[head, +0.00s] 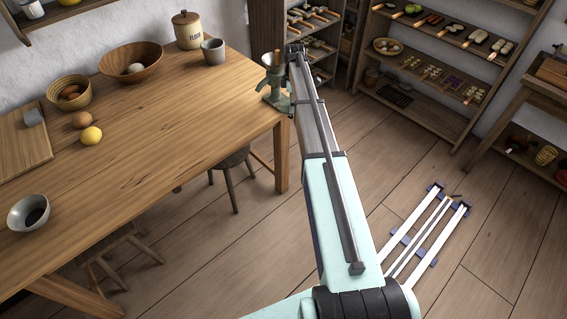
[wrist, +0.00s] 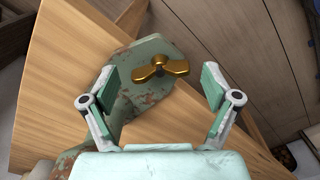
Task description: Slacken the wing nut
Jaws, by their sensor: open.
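The brass wing nut (wrist: 160,70) shows in the wrist view, on a worn green metal clamp body (wrist: 145,98) at the table's edge. My gripper (wrist: 161,84) is open, with one green-padded finger on each side of the wing nut and visible gaps to both. In the head view the green grinder (head: 273,85) stands at the table's far right corner, with my arm reaching to it. The wing nut and my fingertips are hidden there behind my arm.
The wooden table (head: 185,130) holds a bowl (head: 131,68), a flour jar (head: 187,32), a cup (head: 213,51) and a lemon (head: 91,136). A stool (head: 232,170) stands under it. Shelves (head: 440,60) line the back. The floor to the right of the table has free room.

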